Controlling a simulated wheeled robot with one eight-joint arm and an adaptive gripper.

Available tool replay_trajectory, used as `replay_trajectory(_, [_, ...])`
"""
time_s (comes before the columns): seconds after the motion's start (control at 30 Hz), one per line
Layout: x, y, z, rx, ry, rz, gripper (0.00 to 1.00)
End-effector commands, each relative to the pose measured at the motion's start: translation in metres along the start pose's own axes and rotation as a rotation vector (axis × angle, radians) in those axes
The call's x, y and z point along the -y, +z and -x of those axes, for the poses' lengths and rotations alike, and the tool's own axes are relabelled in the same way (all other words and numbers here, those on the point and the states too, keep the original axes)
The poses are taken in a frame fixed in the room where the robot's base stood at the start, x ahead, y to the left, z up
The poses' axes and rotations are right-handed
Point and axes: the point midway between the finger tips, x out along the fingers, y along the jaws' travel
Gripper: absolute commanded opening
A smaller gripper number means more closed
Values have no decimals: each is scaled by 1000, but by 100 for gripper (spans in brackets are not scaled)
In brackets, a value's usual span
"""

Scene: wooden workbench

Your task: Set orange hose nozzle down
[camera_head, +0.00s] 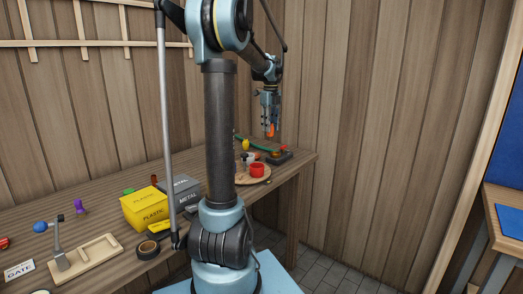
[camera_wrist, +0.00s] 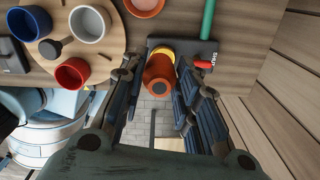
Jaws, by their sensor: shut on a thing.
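The orange hose nozzle (camera_head: 270,129) hangs from my gripper (camera_head: 270,116), above the far right end of the workbench. In the wrist view the nozzle (camera_wrist: 158,85) lies between the two fingers of my gripper (camera_wrist: 158,74), which is shut on it. A yellow ring shows at its far end. The nozzle appears clear of the bench top in the head view. A dark base with a red lever (camera_wrist: 202,64) and a label reading SHUT lies just beyond the nozzle in the wrist view. A green hose (camera_wrist: 208,20) runs from it.
A round wooden board (camera_wrist: 117,50) holds white, blue and red cups beside the dark base. A yellow PLASTIC bin (camera_head: 145,209) and a grey METAL bin (camera_head: 181,190) stand further left on the workbench (camera_head: 105,195). Tiled floor (camera_wrist: 150,120) shows beyond the bench edge.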

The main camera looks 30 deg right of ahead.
Motion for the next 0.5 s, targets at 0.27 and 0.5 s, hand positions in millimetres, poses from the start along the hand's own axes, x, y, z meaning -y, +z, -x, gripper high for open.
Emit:
replay_trajectory(0.27, [-33,56,-17,-1,0,-42,9])
replay_trajectory(0.5, [-44,71,-34,-1,0,-61,9])
